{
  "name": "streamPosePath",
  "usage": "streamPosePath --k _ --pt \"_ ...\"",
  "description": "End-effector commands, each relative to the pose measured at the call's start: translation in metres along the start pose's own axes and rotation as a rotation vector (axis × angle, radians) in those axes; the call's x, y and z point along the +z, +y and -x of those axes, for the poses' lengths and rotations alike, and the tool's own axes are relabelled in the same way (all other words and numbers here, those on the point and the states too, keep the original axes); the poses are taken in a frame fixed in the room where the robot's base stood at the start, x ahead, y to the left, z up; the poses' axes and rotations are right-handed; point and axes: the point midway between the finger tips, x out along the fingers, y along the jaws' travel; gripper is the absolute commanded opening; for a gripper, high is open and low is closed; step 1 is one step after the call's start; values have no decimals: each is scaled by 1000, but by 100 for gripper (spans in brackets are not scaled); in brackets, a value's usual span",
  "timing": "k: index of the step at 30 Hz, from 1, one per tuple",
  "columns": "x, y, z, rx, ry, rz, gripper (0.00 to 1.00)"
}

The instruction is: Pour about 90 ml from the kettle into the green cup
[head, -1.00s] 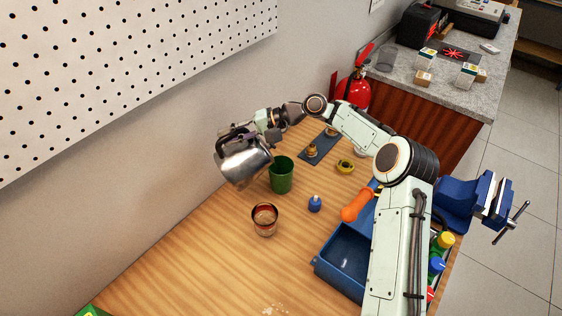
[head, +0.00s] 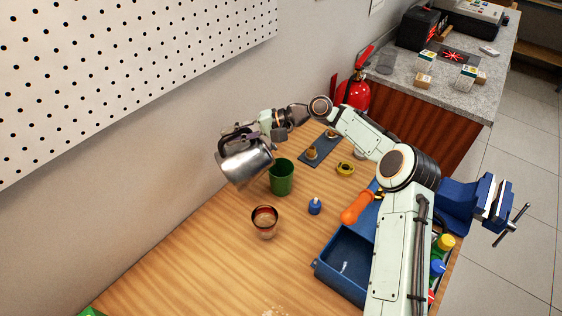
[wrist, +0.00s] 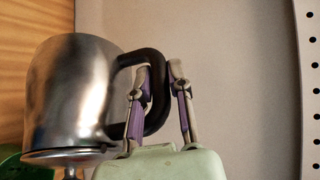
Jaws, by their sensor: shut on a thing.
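The steel kettle (head: 246,164) is held up beside the green cup, to its left and partly overlapping it in the head view. It looks tilted. My gripper (head: 250,134) is shut on the kettle's dark handle; in the wrist view the fingers (wrist: 161,88) are on either side of the black handle (wrist: 155,105), with the kettle's body (wrist: 70,90) at left. The green cup (head: 282,180) stands upright on the wooden bench; a bit of green (wrist: 20,165) shows at the lower left of the wrist view. No stream is visible, and the cup's contents are hidden.
A blue bin (head: 342,265) is at right. Brass fittings lie on a dark mat (head: 313,157). A pegboard wall (head: 120,70) is at left.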

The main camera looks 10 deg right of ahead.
Motion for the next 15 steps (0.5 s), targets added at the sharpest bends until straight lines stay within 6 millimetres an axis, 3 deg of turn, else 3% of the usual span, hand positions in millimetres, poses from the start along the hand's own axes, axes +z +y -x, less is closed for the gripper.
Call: streamPosePath --k 15 --pt "-4 -2 8 -36 -10 -13 0"
